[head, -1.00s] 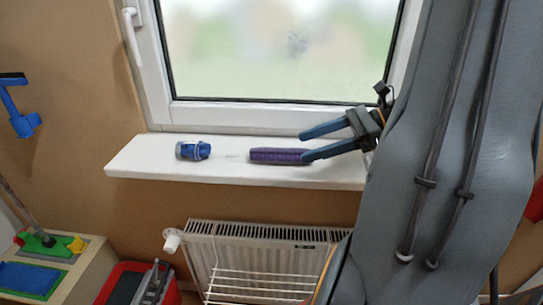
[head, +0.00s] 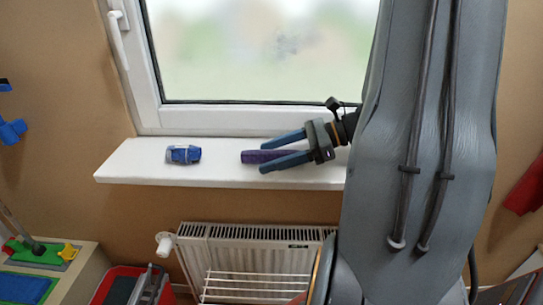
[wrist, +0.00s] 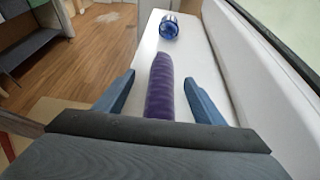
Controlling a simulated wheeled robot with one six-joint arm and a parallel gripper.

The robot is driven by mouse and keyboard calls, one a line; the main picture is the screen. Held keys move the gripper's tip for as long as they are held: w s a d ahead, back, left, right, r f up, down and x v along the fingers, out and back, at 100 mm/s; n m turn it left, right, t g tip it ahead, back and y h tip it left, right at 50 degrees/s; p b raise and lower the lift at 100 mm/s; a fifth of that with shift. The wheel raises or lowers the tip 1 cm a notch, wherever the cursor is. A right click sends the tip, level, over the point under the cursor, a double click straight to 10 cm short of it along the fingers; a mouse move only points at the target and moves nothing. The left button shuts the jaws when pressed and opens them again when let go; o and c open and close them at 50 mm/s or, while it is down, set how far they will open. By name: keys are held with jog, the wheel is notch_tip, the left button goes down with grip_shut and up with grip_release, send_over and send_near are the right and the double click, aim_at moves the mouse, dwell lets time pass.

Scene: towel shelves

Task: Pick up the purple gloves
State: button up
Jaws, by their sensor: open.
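The purple gloves (head: 256,156) lie on the white windowsill as a long rolled bundle, partly hidden by my gripper in the head view. In the wrist view the purple gloves (wrist: 160,88) lie lengthwise between the two open blue fingers. My gripper (head: 267,154) is open, with its fingers pointing left along the sill. In the wrist view my gripper (wrist: 160,82) has a finger on each side of the bundle, with a gap to each. I cannot tell how high the fingers are above the sill.
A blue roll-like object (head: 183,154) lies on the windowsill (head: 125,165) left of the gloves. The window frame (head: 240,118) rises behind the sill. A radiator (head: 250,250) stands below. A red bin (head: 125,285) is at the lower left.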

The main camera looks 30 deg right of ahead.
jog(key=c, duration=1.2)
jog(key=shift+r, duration=0.1)
